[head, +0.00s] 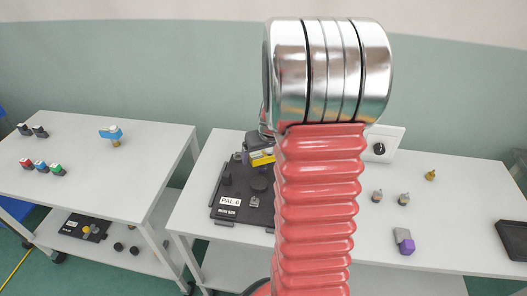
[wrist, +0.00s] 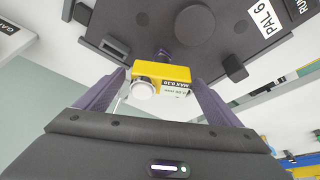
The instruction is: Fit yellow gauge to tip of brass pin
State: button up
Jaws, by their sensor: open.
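In the head view the gauge (head: 262,157) is at the black pallet plate, partly hidden by my red arm, with my dark gripper (head: 258,142) close by. I cannot make out a brass pin at the gauge. A brass-coloured fitting (head: 430,175) stands on the right table.
The black plate (head: 228,212) marked "PAL 6" carries several dark posts. The right table (head: 455,222) also holds two small grey-topped parts, a purple-and-grey block (head: 405,241) and a black tray (head: 513,240). A white dial box (head: 383,144) stands behind my arm. The left table holds several coloured parts.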

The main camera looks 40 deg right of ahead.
aim_at(263, 154)
jog(key=shift+f, duration=0.15)
jog(key=shift+c, duration=0.7)
jog(key=c, duration=1.4)
jog(key=shift+r, duration=0.4)
jog(key=shift+r, duration=2.3)
